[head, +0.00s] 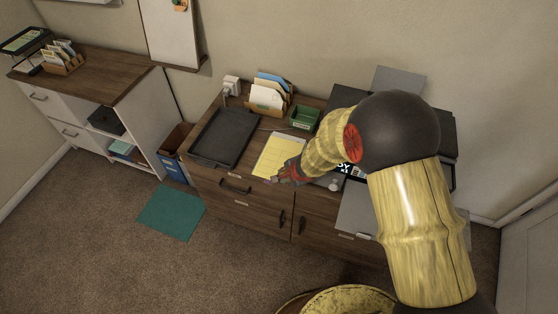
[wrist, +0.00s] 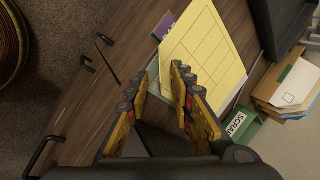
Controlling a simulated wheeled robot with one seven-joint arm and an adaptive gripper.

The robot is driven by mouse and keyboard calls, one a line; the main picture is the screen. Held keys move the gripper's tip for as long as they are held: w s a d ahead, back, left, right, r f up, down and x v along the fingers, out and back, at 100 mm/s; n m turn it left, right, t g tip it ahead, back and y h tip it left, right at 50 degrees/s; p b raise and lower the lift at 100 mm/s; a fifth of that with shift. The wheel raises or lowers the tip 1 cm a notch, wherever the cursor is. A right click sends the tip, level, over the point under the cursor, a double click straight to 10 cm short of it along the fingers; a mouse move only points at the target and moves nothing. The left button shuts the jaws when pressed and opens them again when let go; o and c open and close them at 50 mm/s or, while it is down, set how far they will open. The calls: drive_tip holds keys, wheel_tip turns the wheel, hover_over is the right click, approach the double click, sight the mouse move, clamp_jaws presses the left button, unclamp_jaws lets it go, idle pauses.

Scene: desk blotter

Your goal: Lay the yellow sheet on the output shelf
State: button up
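The yellow sheet (head: 279,155), printed with a grid of lines, lies on the wooden desk just right of a black tray. In the wrist view the sheet (wrist: 205,45) fills the upper middle, beyond my fingertips. My gripper (head: 283,176) is at the sheet's near right corner in the head view. In the wrist view my gripper (wrist: 162,72) has its fingers apart, with nothing clearly between them. A dark printer with a grey flat panel (head: 357,212) at its front is partly hidden by my arm; I cannot tell whether this panel is the output shelf.
The black tray (head: 224,137) takes up the desk's left part. A letter holder (head: 268,95) and a green box (head: 305,118) stand behind the sheet. A purple item (wrist: 164,25) lies at the sheet's edge. A blue bin (head: 176,152) stands left of the desk.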

clamp_jaws()
drive_tip(key=shift+r, duration=0.1)
idle(0.4)
